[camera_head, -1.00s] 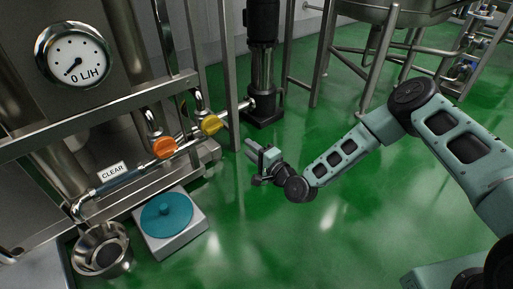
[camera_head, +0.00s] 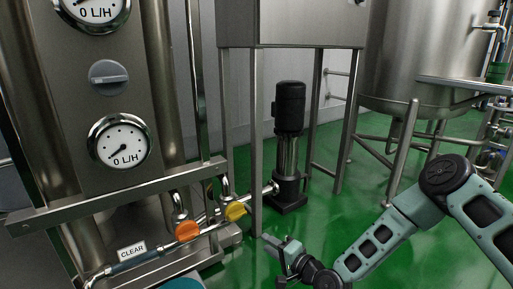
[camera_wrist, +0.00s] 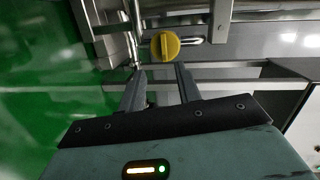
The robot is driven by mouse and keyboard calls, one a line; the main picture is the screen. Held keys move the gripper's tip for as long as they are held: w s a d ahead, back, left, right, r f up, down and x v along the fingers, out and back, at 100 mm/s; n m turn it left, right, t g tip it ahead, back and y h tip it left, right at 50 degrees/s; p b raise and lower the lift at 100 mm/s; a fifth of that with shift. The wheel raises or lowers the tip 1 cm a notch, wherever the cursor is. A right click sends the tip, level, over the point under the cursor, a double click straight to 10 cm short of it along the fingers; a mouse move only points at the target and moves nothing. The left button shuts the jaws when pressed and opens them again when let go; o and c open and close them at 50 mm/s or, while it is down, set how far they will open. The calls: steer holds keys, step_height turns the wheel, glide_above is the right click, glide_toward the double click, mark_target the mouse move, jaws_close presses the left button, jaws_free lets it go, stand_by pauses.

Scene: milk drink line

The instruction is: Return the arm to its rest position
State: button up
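My arm reaches from the right edge of the head view, bent at the elbow, with its forearm low over the green floor. My gripper (camera_head: 268,250) is at the lower middle of that view, to the right of the valve pipework. In the wrist view my gripper (camera_wrist: 160,72) shows two dark fingers with a clear gap between them. It is open and nothing is held. The yellow valve knob (camera_wrist: 165,45) appears beyond the fingertips; I see no contact with it.
An orange knob (camera_head: 187,230) and a yellow knob (camera_head: 235,211) sit on the pipe at left. Gauges (camera_head: 119,141) are on the steel panel. A black pump (camera_head: 290,150) and a steel tank (camera_head: 425,60) stand behind. Green floor (camera_head: 345,215) is open around my forearm.

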steer(key=s+a+r+n+g+h+p, duration=0.3)
steer(key=s+r+n+g+h, duration=0.1)
steer(key=s+r+n+g, duration=0.55)
steer(key=s+d+r+n+g+h+p, duration=0.1)
steer(key=s+d+r+n+h+p, duration=0.15)
steer(key=s+d+r, duration=0.6)
steer(key=s+d+r+n+g+h+p, duration=0.1)
steer(key=s+d+r+n+g+h, duration=0.2)
steer(key=s+r, duration=1.05)
steer(key=s+r+t+h+p, duration=0.1)
steer(key=s+r+p, duration=0.2)
steer(key=r+p, duration=3.2)
steer(key=p, duration=0.3)
steer(key=shift+s+d+r+n, duration=0.15)
steer(key=shift+d+r+n, duration=0.15)
steer(key=shift+n, duration=0.1)
